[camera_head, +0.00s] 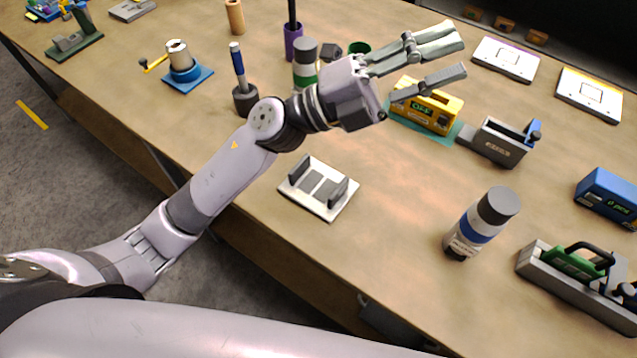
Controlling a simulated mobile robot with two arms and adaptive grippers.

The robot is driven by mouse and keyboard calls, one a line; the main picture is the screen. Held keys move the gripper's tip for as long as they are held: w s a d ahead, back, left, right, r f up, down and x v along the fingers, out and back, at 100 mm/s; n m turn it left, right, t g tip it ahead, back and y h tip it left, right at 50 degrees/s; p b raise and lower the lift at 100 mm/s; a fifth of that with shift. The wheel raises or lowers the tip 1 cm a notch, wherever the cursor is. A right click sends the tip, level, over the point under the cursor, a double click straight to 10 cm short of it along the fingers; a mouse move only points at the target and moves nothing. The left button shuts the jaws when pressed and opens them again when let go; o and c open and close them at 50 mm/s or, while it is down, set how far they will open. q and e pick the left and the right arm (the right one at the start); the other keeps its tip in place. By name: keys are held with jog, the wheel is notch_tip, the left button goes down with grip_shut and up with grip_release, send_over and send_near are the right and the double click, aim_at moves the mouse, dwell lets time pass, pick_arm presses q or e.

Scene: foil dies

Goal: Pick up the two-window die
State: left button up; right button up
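Two flat white plates that look like dies lie at the far right of the table: one with a purple-edged rim (489,67) and one with an orange-edged rim (570,96). Each has a dark outline on its face, too small for me to tell which has two windows. A third flat grey plate (131,10) lies at the far left. My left gripper (461,56) is open and empty, its fingers pointing right, over the table left of the purple-edged plate. My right gripper is out of view.
A yellow device (428,108) stands below my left gripper, with a grey box (498,143) beside it. The table centre is fairly clear.

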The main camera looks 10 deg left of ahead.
pick_arm(q)
jog(key=s+d+f+m+g+y, duration=0.4)
jog(key=f+m+g, duration=0.1)
jog(key=m+g, duration=0.3)
jog(key=t+y+p, duration=0.2)
jog(key=y+p, duration=0.2)
jog(key=y, duration=1.5)
send_over(299, 163)
notch_tip(299, 163, down, 24)
jog(key=shift+s+d, duration=0.1)
jog(key=shift+f, duration=0.85)
notch_tip(299, 163, down, 4)
jog(key=shift+r+p, duration=0.2)
jog(key=shift+p, duration=0.85)
jog(key=shift+f, duration=0.45)
grip_shut()
